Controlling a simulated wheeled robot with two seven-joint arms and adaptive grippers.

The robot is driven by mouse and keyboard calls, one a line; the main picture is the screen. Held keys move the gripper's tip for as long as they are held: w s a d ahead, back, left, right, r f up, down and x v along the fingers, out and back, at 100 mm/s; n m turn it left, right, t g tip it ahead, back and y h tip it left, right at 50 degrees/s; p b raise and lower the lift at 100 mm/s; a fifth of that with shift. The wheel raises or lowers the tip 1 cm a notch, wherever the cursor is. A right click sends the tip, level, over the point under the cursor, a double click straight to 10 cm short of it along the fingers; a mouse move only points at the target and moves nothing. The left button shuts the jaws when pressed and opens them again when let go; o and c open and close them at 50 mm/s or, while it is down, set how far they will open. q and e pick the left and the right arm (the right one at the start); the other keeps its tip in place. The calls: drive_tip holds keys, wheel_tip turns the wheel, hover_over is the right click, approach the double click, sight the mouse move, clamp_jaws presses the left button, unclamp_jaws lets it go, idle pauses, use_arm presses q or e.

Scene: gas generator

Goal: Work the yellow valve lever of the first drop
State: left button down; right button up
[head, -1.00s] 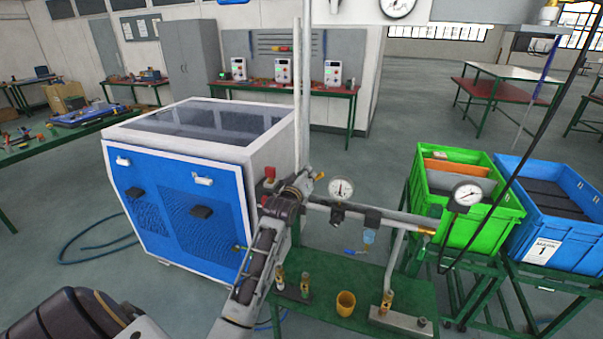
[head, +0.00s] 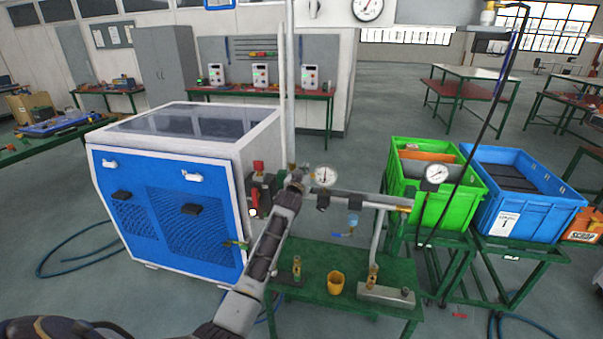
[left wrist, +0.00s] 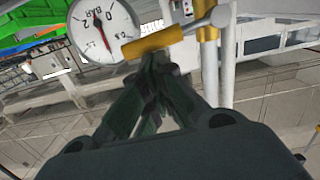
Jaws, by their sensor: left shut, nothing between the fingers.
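The yellow valve lever (left wrist: 152,43) shows in the left wrist view, beside a round pressure gauge (left wrist: 104,28) and a yellow pipe fitting. My left gripper (left wrist: 155,62) is shut and empty, its fingertips right at the lever's lower edge; whether they touch it I cannot tell. In the head view my left gripper (head: 296,178) is at the pipe left of the gauge (head: 325,176). My own arm hides the lever there. My right gripper is not in view.
A blue and white generator cabinet (head: 170,209) stands left of the pipe. A green crate (head: 440,215) and a blue crate (head: 530,222) stand right.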

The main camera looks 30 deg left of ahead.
use_arm(q)
drive_tip(key=shift+w+d+f+m, duration=0.1)
drive_tip(key=shift+f+m, duration=0.2)
drive_tip(key=shift+m, duration=0.1)
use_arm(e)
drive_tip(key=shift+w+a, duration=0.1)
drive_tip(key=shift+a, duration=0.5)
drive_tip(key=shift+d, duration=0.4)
use_arm(q)
drive_tip(key=shift+r, duration=0.1)
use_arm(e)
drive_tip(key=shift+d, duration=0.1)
use_arm(q)
drive_tip(key=s+d+r+p, duration=0.1)
drive_tip(key=s+r, duration=0.3)
drive_tip(key=s, duration=0.6)
drive_tip(key=shift+s+d, duration=0.25)
drive_tip(key=shift+d, duration=0.45)
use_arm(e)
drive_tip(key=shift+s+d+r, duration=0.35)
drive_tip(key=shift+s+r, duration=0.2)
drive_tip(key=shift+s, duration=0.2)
